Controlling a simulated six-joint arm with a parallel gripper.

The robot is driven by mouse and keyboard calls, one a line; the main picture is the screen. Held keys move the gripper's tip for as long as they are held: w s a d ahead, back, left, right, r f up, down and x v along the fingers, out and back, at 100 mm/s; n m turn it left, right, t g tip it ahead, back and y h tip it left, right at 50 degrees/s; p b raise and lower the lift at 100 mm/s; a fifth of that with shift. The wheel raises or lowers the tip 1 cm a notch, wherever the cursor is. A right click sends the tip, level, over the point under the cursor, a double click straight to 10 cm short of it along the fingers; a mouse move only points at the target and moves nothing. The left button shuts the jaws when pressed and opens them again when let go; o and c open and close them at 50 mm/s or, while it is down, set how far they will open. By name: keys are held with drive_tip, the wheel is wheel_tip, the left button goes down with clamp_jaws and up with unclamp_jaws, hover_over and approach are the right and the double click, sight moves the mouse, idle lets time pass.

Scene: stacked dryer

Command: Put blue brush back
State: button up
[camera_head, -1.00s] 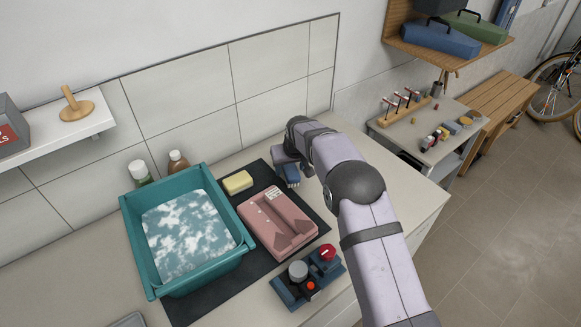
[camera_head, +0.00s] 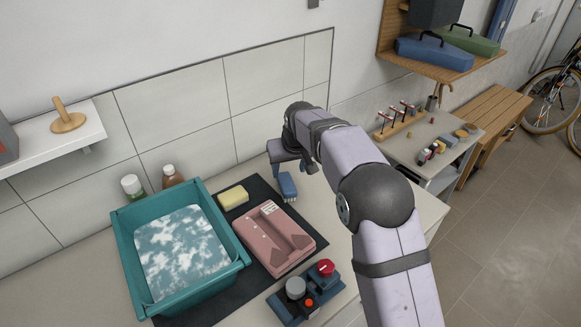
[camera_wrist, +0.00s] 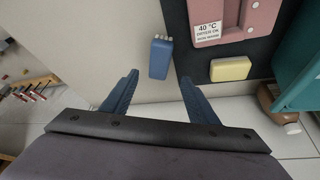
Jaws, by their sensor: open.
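The blue brush (camera_head: 288,186) lies on the light counter at the right edge of the black mat (camera_head: 262,192), above the pink holder (camera_head: 272,240) in the head view. In the wrist view the brush (camera_wrist: 160,57) lies ahead of my gripper (camera_wrist: 159,78), roughly between the lines of its two blue fingers. My gripper is open and empty, and its fingertips look apart from the brush. In the head view my gripper (camera_head: 291,160) is just above the brush, partly hidden by my arm. The pink holder has long recesses and a "40 °C dryer" label.
A teal tub (camera_head: 238,262) with foamy water stands left of the pink holder. A blue block with knobs (camera_head: 302,292) is in front. Two bottles (camera_head: 133,187) stand by the tiled wall. The counter right of the brush is clear.

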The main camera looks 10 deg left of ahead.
drive_tip(key=shift+v, duration=1.5)
drive_tip(key=s+d+f+m+g+h, duration=0.1)
drive_tip(key=s+d+f+m+g, duration=0.15)
drive_tip(key=s+d, duration=1.2)
drive_tip(key=s+d+f, duration=0.2)
drive_tip(key=s+d, duration=0.1)
drive_tip(key=s, duration=0.4)
drive_tip(key=s+d+f+m+g, duration=0.1)
drive_tip(key=s+d+f, duration=0.1)
drive_tip(key=s, duration=0.4)
drive_tip(key=s+d+f+m+g, duration=0.1)
drive_tip(key=s+d+f, duration=0.1)
drive_tip(key=s, duration=0.5)
drive_tip(key=shift+s+d+f+h, duration=0.3)
drive_tip(key=shift+d+f+h, duration=0.1)
drive_tip(key=shift+d, duration=0.5)
